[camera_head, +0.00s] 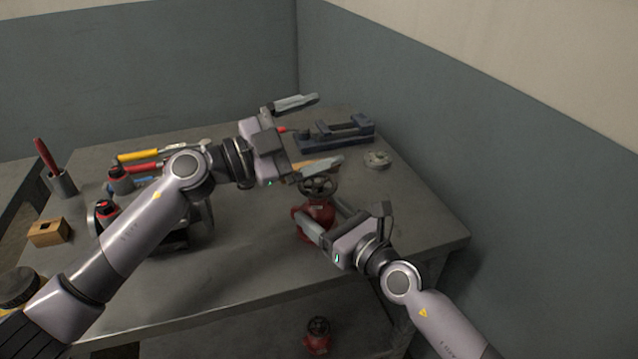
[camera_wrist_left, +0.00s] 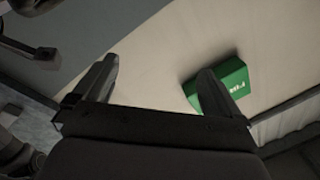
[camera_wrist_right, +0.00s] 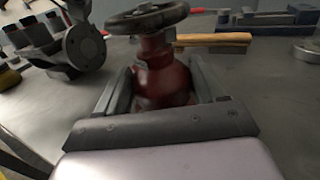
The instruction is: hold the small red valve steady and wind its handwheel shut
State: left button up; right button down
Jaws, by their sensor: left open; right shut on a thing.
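The small red valve (camera_head: 318,214) stands upright on the table, its dark handwheel (camera_head: 318,187) on top. My right gripper (camera_head: 318,226) is shut on the valve's red body from the near right side. In the right wrist view the body (camera_wrist_right: 162,78) sits between the two fingers, with the handwheel (camera_wrist_right: 148,16) above them. My left gripper (camera_head: 318,130) is open and empty, raised above and behind the handwheel, apart from it. In the left wrist view its fingers (camera_wrist_left: 150,85) are spread, facing the wall, with no valve in sight.
A second red valve (camera_head: 317,335) sits below the table edge. A blue vise (camera_head: 345,134) and a round metal piece (camera_head: 377,160) lie at the back right. A wooden block (camera_head: 48,232) and red-handled tools (camera_head: 142,168) are at left. The front right tabletop is clear.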

pick_arm(q)
jog(key=m, duration=0.1)
jog(key=a+m+t, duration=0.1)
jog(key=m, duration=0.1)
jog(key=shift+s+a+f, duration=0.15)
jog(key=shift+s+f, duration=0.1)
jog(key=shift+f, duration=0.1)
jog(key=m, duration=0.1)
jog(key=a+m+t, duration=0.1)
jog(key=f+m, duration=0.1)
jog(key=shift+s+a+t+y, duration=0.15)
jog(key=shift+s+t+y, duration=0.15)
jog(key=shift+y, duration=0.1)
jog(key=m+t, duration=0.1)
jog(key=m, duration=0.1)
jog(key=m+t+y, duration=0.1)
jog(key=m+y, duration=0.4)
jog(key=m, duration=1)
send_near(319, 181)
jog(key=x, duration=0.6)
jog(key=f+x, duration=0.1)
jog(key=x, duration=0.3)
jog(key=c, duration=1.1)
